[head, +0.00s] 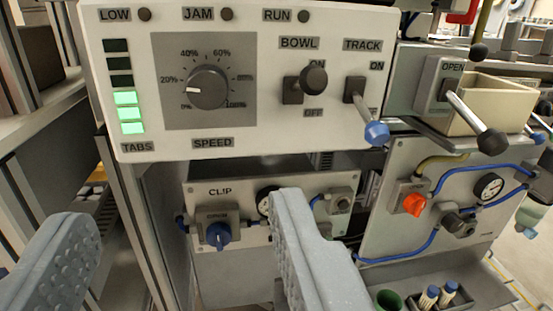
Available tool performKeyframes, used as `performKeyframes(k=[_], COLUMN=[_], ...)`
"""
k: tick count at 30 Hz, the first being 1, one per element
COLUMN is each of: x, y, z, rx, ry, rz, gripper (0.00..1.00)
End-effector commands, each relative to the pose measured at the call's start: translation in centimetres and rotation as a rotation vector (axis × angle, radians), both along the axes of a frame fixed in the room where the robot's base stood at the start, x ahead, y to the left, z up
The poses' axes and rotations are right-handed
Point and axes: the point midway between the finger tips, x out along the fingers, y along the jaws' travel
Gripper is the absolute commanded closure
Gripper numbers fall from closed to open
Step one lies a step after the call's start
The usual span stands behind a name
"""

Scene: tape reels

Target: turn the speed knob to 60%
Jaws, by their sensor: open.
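The speed knob (208,88) is a dark grey round dial on a grey square plate, on the white control panel (270,140) in the upper part of the head view. Its scale runs from 0% at lower left over the top to 100% at lower right. The white mark on the knob points left, between 0% and 20%. My gripper (182,213) is open and empty, with its two grey ridged fingers wide apart at the bottom of the view. The fingers show below the panel and apart from the knob.
Right of the knob are the BOWL lever (306,84), the blue-tipped TRACK lever (365,112) and the OPEN lever (475,121), all sticking out. Below is a CLIP panel (255,235) with a blue knob (217,234). A metal frame stands at left.

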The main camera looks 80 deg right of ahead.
Motion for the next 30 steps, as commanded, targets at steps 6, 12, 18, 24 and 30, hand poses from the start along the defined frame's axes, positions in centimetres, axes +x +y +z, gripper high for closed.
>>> performKeyframes(k=[6,12,18,24,30], x=[0.5,1.7,3.0,4.0,4.4], y=[-3.1,-6.8,-10.2,-12.8,-14.0], z=[-0.2,-0.4,-0.3,-0.2,-0.2], rx=[-0.001,-0.002,-0.002,0.000,-0.001], ry=[0.002,0.003,0.001,-0.001,0.002], rz=[-0.019,-0.022,-0.022,-0.018,-0.019], gripper=[0.48,0.48,0.48,0.48,0.48])
